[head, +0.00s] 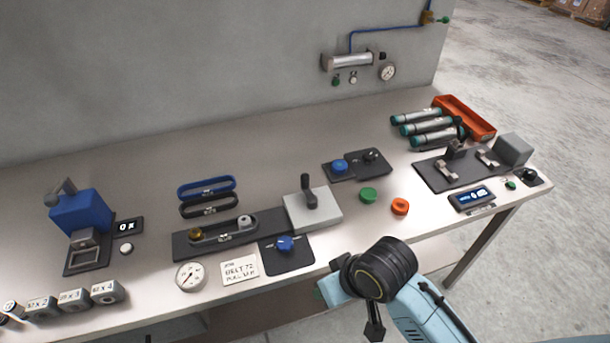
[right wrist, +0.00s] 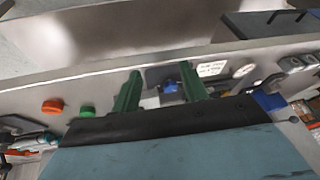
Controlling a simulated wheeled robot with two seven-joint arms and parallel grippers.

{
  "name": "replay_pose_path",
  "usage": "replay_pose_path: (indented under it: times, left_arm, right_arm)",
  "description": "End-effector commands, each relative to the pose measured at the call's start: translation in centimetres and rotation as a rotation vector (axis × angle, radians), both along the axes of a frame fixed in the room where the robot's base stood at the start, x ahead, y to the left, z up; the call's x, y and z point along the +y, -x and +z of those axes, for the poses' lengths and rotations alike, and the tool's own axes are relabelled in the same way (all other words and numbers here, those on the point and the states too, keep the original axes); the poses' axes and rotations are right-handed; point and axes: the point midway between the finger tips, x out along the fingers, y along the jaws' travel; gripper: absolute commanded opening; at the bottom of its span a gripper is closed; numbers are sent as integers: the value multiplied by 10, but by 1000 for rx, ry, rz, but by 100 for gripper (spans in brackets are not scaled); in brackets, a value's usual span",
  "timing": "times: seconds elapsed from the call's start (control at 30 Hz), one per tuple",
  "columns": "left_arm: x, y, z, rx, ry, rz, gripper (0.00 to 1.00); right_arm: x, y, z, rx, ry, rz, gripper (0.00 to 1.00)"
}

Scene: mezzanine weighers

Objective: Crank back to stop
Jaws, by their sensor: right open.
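A light grey box (head: 328,214) with an upright black handle (head: 309,190) stands at the right end of a dark plate (head: 182,247) carrying a belt unit. A blue knob (head: 285,243) sits on a dark pad in front of it; blue also shows between my fingers in the right wrist view (right wrist: 170,86). I cannot tell which part is the crank. My right gripper (right wrist: 161,69) is open, its green fingers apart and empty, near the bench's front edge. In the head view my own arm mostly hides it. My left gripper is not in view.
A card (head: 239,269) and a dial gauge (head: 190,276) lie left of the knob. A green disc (head: 368,195) and an orange ring (head: 400,206) lie to the right. A blue press (head: 82,214) and several weights stand at left.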

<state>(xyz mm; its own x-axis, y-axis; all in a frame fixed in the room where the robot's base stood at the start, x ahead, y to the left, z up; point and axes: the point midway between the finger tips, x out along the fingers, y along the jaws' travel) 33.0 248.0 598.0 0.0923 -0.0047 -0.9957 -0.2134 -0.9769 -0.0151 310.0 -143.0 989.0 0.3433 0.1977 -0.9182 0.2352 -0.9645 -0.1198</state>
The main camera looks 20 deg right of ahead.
Motion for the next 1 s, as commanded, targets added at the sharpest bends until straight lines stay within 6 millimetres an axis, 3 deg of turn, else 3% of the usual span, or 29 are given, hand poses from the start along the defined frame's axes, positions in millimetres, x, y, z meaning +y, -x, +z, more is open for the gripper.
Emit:
replay_pose_path:
  times: [0.3,0.43,0.57,0.7,0.83,1.0]
  left_arm:
    - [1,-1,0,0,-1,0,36]
    - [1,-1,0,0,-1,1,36]
    - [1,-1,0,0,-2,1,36]
    - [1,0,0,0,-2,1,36]
    - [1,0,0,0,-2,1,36]
    - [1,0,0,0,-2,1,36]
  right_arm:
    - [42,-85,12,-4,-28,31,44]
    - [44,-130,22,8,0,-1,44]
    - [32,-177,39,13,42,-75,44]
    - [6,-222,63,9,87,-186,44]
    - [-16,-251,84,0,110,-280,44]
    - [-32,-268,98,-8,120,-344,44]
